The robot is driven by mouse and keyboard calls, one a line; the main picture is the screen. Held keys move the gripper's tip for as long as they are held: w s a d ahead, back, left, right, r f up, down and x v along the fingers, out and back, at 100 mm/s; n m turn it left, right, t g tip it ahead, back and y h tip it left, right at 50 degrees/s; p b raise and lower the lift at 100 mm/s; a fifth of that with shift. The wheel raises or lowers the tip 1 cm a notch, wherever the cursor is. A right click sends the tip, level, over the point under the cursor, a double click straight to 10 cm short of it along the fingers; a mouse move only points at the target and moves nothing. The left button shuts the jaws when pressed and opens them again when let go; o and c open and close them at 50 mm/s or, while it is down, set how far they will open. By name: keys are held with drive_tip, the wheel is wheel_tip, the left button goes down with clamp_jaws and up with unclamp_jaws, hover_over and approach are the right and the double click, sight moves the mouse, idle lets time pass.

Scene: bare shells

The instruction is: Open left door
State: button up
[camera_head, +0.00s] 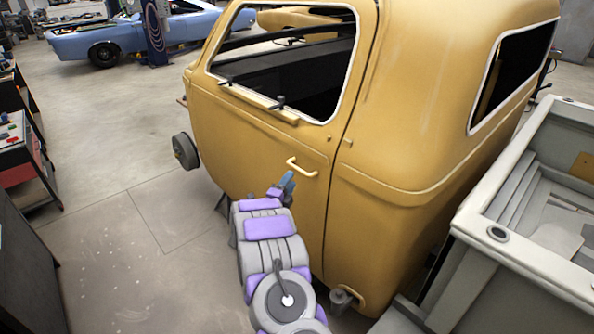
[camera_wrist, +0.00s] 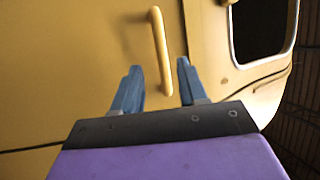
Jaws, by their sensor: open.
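The left door (camera_head: 262,150) of a yellow vehicle cab is flush with the body along its seam in the head view. Its yellow handle (camera_head: 302,167) is a small bar on the door's right part. In the wrist view the handle (camera_wrist: 161,52) stands upright between the lines of my two blue fingers. My gripper (camera_head: 286,184) is open, just left of and below the handle in the head view. In the wrist view my gripper (camera_wrist: 158,78) has its fingertips apart, one on each side of the handle's lower end. I cannot tell whether either finger touches it.
A grey truck bed (camera_head: 520,240) stands at the right, close to the cab. A red and black tool cabinet (camera_head: 22,150) is at the left edge. A blue car (camera_head: 130,35) is at the back.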

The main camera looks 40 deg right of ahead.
sight(297, 170)
drive_tip(key=x, duration=0.7)
drive_tip(key=shift+w+d, duration=0.15)
clamp_jaws()
drive_tip(key=shift+f, duration=0.1)
idle(0.4)
